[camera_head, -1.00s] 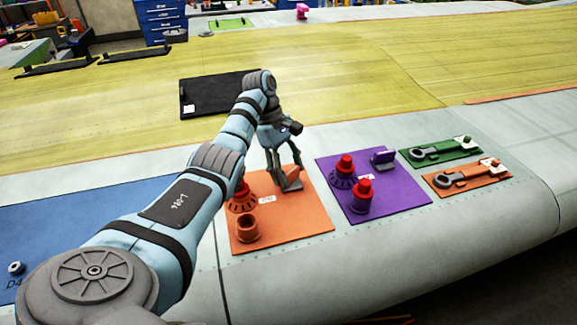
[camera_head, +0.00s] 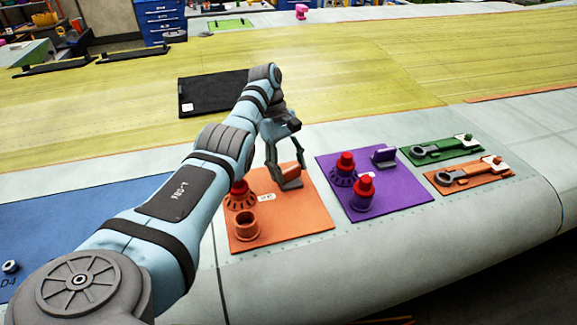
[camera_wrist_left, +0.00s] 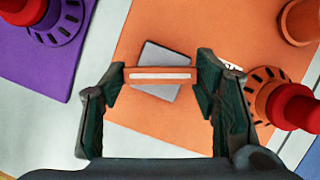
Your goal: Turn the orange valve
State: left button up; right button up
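The orange valve is a flat handle with a pale stripe on a grey block, on the orange panel (camera_head: 305,217). In the head view the valve (camera_head: 290,180) is partly behind my left gripper (camera_head: 286,165). In the left wrist view the valve handle (camera_wrist_left: 160,75) lies crosswise between the fingertips of my left gripper (camera_wrist_left: 160,68). One finger is at each end of the handle. The fingers are apart; I cannot tell whether they touch it. My right gripper is out of view.
A red-capped fitting (camera_head: 240,194) and an open orange socket (camera_head: 246,227) share the panel. A purple panel (camera_head: 400,190) with two red-capped fittings is to the right. Green (camera_head: 440,150) and orange (camera_head: 470,178) wrench panels lie farther right.

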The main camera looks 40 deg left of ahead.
pick_arm(q)
jog(key=shift+o, duration=1.2)
